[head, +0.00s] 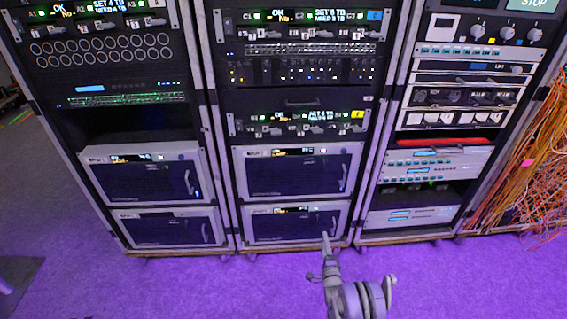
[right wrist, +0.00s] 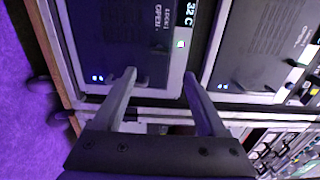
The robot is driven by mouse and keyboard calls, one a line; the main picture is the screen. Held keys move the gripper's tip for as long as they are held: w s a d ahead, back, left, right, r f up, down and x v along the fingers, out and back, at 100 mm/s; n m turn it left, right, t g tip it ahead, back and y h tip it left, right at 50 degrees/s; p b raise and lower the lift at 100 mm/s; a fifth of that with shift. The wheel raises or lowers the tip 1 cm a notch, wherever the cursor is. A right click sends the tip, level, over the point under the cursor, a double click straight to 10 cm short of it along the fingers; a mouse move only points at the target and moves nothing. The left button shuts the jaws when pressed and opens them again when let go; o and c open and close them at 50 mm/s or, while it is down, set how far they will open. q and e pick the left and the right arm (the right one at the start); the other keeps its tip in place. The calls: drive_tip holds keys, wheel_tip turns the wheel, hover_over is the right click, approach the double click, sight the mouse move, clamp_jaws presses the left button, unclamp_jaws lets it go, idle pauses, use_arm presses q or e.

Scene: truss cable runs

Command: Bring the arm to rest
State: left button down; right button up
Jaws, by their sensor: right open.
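My right arm comes in from the bottom of the head view, and its gripper (head: 326,240) points up at the lower front edge of the middle rack. In the right wrist view the two fingers of the right gripper (right wrist: 160,76) are spread apart with nothing between them. Beyond the fingertips is a grey-framed unit with a dark door (right wrist: 115,40) and a small lit display; I cannot tell if the fingers touch it. My left gripper is in neither view.
Three racks stand side by side. The middle one holds two door units, an upper one (head: 290,177) and a lower one (head: 290,224). Orange cables (head: 525,165) hang in a tangle at the right. The purple-lit floor (head: 200,285) in front is mostly clear.

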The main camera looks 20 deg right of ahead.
drive_tip(key=shift+r, duration=0.1)
drive_tip(key=w+a+r+n+g+y, duration=0.1)
drive_tip(key=w+a+r+n+g, duration=0.15)
drive_tip(key=r, duration=0.45)
drive_tip(key=w+a+r+n+g, duration=0.1)
drive_tip(key=a+r+n, duration=0.15)
drive_tip(key=r, duration=0.35)
drive_tip(key=s+a+r+n+g+y, duration=0.1)
drive_tip(key=s+a+r+n+g, duration=0.35)
drive_tip(key=s+r, duration=0.65)
drive_tip(key=s+a+r+n+g+y, duration=0.1)
drive_tip(key=s+a+n+g, duration=0.2)
drive_tip(key=s, duration=0.8)
drive_tip(key=s+a+r+n, duration=0.1)
drive_tip(key=s+a+n, duration=0.3)
drive_tip(key=s, duration=0.7)
drive_tip(key=s+a+r+n+g+y, duration=0.15)
drive_tip(key=s+n, duration=0.25)
drive_tip(key=s, duration=0.7)
use_arm(q)
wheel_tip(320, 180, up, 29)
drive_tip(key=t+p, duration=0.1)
drive_tip(key=p, duration=2.5)
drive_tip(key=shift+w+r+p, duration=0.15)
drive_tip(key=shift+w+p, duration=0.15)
use_arm(e)
wheel_tip(320, 180, up, 30)
drive_tip(key=shift+w+f, duration=0.25)
